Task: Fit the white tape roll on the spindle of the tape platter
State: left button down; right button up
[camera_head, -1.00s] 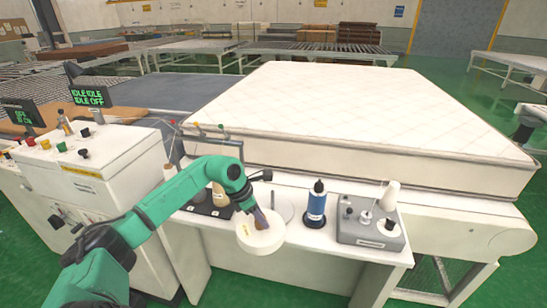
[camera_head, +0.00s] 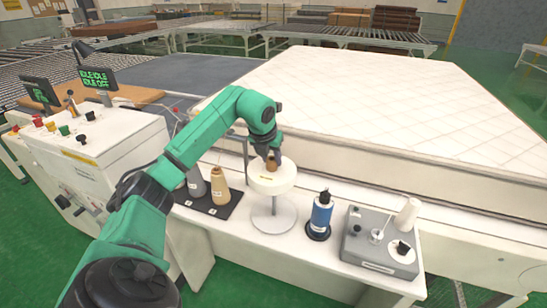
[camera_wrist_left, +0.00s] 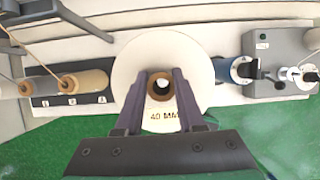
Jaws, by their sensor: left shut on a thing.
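The white tape roll (camera_head: 264,184) has a brown core and lies flat in the air above the tape platter (camera_head: 257,220). My left gripper (camera_head: 272,160) is shut on the roll at its core, from above. In the left wrist view the roll (camera_wrist_left: 204,75), marked "40 MM", shows face on, with my left fingers (camera_wrist_left: 161,84) at both sides of the core. A pale spot shows inside the core hole. The platter is a grey-white disc; its thin spindle (camera_head: 275,206) stands upright under the roll. The roll hides the spindle's top, so I cannot tell if it enters the core. My right gripper is not in view.
A blue spool (camera_head: 320,215) and a grey winder box (camera_head: 380,243) with a white cone stand right of the platter. Thread cones (camera_head: 220,187) stand on a black tray (camera_head: 205,203) to its left. The mattress (camera_head: 370,110) lies behind.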

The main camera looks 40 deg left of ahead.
aim_at(274, 173)
pick_arm(q)
jog(key=b+x, duration=0.2)
jog(key=x, duration=0.1)
jog(key=b+x, duration=0.1)
jog(key=x, duration=0.1)
jog(key=shift+s+d+f, duration=0.1)
jog(key=shift+d+f, duration=0.2)
jog(key=shift+d, duration=0.05)
jog(key=shift+s+f+b, duration=0.15)
jog(key=shift+f+b, duration=0.2)
jog(key=shift+b, duration=0.2)
jog(key=shift+s+f, duration=0.15)
jog(key=shift+f, duration=0.1)
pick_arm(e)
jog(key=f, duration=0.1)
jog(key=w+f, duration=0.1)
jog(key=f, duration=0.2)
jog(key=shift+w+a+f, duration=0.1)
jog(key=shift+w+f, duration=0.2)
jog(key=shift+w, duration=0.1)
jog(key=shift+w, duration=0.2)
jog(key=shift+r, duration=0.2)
pick_arm(q)
jog(key=shift+f, duration=0.1)
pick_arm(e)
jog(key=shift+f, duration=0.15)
